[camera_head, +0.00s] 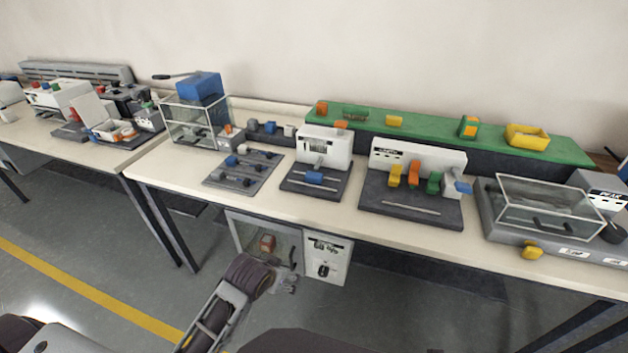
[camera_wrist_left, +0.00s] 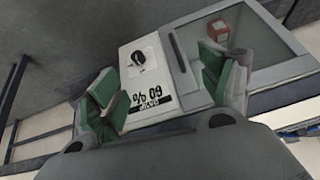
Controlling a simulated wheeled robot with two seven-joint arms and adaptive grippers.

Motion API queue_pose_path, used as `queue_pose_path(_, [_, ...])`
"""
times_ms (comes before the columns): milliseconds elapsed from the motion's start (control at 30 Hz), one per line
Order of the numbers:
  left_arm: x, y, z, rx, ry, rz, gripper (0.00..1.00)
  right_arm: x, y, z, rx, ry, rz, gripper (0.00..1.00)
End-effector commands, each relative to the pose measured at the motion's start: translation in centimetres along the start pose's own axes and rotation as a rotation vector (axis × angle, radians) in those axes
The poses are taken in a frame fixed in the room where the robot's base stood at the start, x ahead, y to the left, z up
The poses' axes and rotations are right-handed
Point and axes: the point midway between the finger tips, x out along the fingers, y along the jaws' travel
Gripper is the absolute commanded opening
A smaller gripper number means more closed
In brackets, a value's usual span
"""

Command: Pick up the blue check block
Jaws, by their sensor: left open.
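Several blue pieces are in the head view, and I cannot tell for sure which is the check block. One blue block (camera_head: 315,177) sits at the front of a white machine (camera_head: 325,146) on a dark base plate. A small blue piece (camera_head: 463,187) is at the right end of the neighbouring white fixture (camera_head: 418,154). Another small blue piece (camera_head: 231,161) is on a grey plate (camera_head: 215,180). My left gripper (camera_head: 287,284) is below the table front, away from all of these. In the left wrist view its green-padded fingers (camera_wrist_left: 163,85) are apart and empty. My right gripper is out of view.
A cabinet (camera_head: 340,262) with a dial and a glass door stands under the table, just beyond my left gripper; a red block (camera_wrist_left: 220,31) is behind the glass. The table edge (camera_head: 290,214) lies above the gripper. A glass-covered box (camera_head: 550,208) stands at the right.

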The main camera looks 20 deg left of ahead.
Motion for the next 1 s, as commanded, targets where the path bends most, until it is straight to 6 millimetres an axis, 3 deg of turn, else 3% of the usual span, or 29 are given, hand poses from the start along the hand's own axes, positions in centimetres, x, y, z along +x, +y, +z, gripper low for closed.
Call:
queue_pose_path(433, [-1.7, -0.7, -7.6, -0.032, 0.189, -0.022, 0.79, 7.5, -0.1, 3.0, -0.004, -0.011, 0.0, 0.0])
queue_pose_path(1000, [-3.3, -1.8, -18.2, -0.074, 0.458, -0.026, 0.79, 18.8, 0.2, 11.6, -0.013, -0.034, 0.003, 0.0])
